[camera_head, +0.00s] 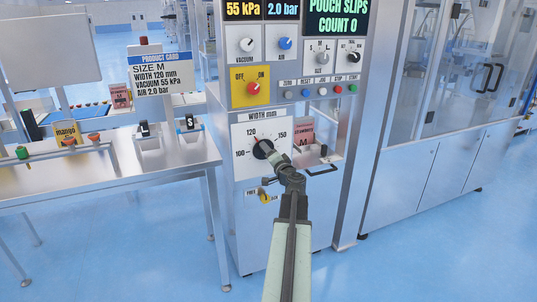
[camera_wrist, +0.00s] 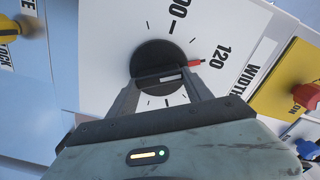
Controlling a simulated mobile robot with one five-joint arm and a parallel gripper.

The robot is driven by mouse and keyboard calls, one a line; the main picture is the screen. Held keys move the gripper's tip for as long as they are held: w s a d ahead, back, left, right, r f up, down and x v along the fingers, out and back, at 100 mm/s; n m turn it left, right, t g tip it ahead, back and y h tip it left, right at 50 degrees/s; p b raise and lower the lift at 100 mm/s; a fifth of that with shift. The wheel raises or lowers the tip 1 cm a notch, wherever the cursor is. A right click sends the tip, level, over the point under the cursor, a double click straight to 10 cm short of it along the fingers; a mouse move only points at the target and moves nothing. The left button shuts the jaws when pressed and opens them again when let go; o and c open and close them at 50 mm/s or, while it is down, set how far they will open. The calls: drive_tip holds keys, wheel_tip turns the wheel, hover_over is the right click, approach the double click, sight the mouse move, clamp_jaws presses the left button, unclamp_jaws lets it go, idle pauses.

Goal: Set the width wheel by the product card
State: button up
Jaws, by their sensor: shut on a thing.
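The product card (camera_head: 160,73) stands on the left table and reads size M, width 120 mm, vacuum 55 kPa, air 2.0 bar. The black width wheel (camera_head: 262,148) sits on a white dial plate (camera_head: 243,169) marked 100, 120 and 150. My gripper (camera_head: 271,154) is shut on the wheel, one finger on each side of its grip. In the wrist view, the wheel (camera_wrist: 150,55) has a red pointer (camera_wrist: 194,62) that points at the 120 mark, as near as I can tell. The fingers partly hide the wheel.
Below the dial is a yellow lock knob (camera_head: 264,198). Above are the yellow OFF/ON switch plate (camera_head: 238,100), the vacuum knob (camera_head: 247,45) and the air knob (camera_head: 285,43). A tray with a pink pouch (camera_head: 306,133) juts out right of the dial.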

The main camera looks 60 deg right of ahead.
drive_tip(key=shift+w, duration=0.1)
drive_tip(key=o, duration=1.4)
drive_tip(key=shift+c, duration=0.2)
drive_tip(key=v, duration=0.7)
drive_tip(key=shift+s+a, duration=0.25)
drive_tip(key=shift+a, duration=0.05)
